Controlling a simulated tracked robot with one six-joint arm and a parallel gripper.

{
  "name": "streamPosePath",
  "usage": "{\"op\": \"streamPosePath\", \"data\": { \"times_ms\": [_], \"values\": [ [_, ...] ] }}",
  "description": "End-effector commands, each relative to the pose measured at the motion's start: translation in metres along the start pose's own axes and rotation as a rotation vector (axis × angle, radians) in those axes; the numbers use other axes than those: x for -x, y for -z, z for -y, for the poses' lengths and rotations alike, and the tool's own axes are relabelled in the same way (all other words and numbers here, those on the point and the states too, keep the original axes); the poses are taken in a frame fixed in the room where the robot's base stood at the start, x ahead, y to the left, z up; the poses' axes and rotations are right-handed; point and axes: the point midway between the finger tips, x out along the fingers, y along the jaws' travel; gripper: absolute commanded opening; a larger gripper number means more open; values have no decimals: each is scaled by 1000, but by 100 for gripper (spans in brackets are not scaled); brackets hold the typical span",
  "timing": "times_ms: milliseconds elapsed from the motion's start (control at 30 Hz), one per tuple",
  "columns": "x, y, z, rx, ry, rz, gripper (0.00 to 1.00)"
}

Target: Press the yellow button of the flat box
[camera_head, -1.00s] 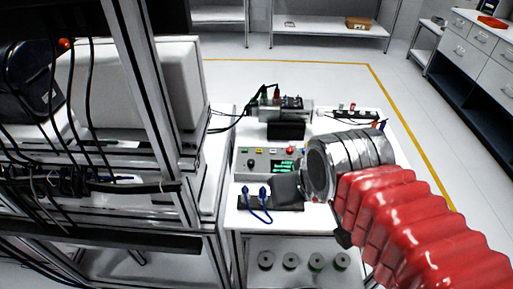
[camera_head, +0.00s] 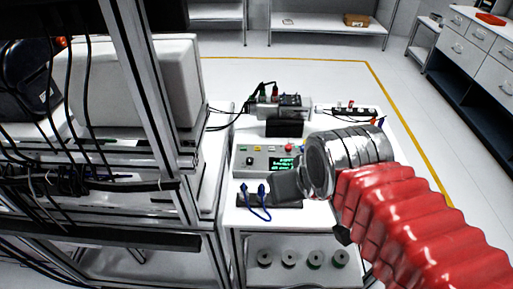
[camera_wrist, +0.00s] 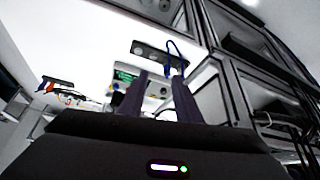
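The grey control box (camera_head: 268,172) with a lit green display (camera_head: 282,163) stands on the white table. Small coloured buttons line its top edge, among them a red one (camera_head: 290,147) and a small yellowish one (camera_head: 264,148). A dark knob is at its left. The box also shows in the wrist view (camera_wrist: 153,89), partly hidden behind my fingers. My gripper (camera_wrist: 159,77) has two dark fingers apart, with nothing held between them. In the head view my gripper (camera_head: 280,187) is in front of the box's lower right; I cannot tell whether it touches it.
A dark strip with blue cable plugs (camera_head: 256,201) lies at the table's front. A grey device with cables (camera_head: 281,108) and a terminal strip (camera_head: 348,111) stand behind. A metal rack (camera_head: 160,120) is close on the left. Open floor lies beyond the table.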

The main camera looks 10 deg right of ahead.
Motion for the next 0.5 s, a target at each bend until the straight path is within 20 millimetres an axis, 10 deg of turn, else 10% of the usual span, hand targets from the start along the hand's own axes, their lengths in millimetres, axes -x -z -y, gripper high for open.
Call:
{"op": "streamPosePath", "data": {
  "times_ms": [500],
  "values": [
    [0, 0, 0, 0, 0, 0, 0]
  ]
}}
